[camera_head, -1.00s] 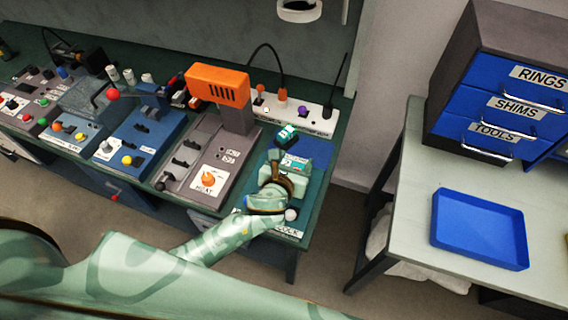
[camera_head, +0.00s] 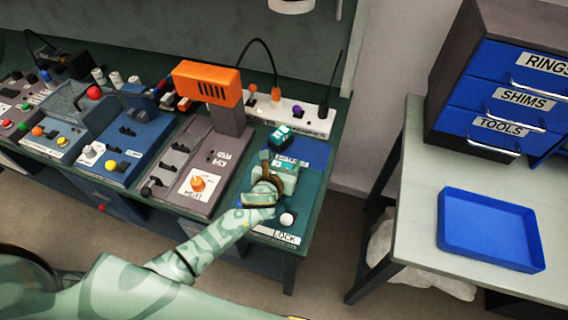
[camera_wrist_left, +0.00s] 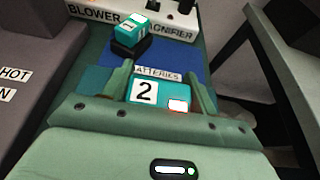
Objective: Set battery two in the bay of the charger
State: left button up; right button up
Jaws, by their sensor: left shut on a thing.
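Battery two (camera_wrist_left: 145,92), a teal block with a white "2" label and a small red light, is between the fingers of my left gripper (camera_wrist_left: 163,85) in the left wrist view. The gripper is shut on it. In the head view my left gripper (camera_head: 279,172) is over the right end of the bench, just in front of the blue mat (camera_head: 313,150). Whether the battery touches the surface below is unclear. Another teal battery, marked "1" (camera_wrist_left: 137,30), is in a black holder (camera_wrist_left: 130,49) at the back of the mat. I cannot clearly identify the charger. My right gripper is out of view.
A teal plate with a white knob (camera_head: 287,219) and a "LOCK" label is near the front edge. An orange blower (camera_head: 207,82) stands left of the gripper, and a white power strip (camera_head: 290,116) runs behind. A blue tray (camera_head: 490,230) is on the separate right table.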

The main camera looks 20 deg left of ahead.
pick_arm(q)
jog(key=shift+f, duration=0.15)
jog(key=o, duration=1.2)
jog(key=shift+r, duration=0.25)
jog(key=p+v, duration=0.3)
jog(key=v, duration=0.8)
jog(key=shift+s+r+p, duration=0.2)
jog(key=shift+s+p, duration=0.1)
jog(key=shift+s, duration=0.15)
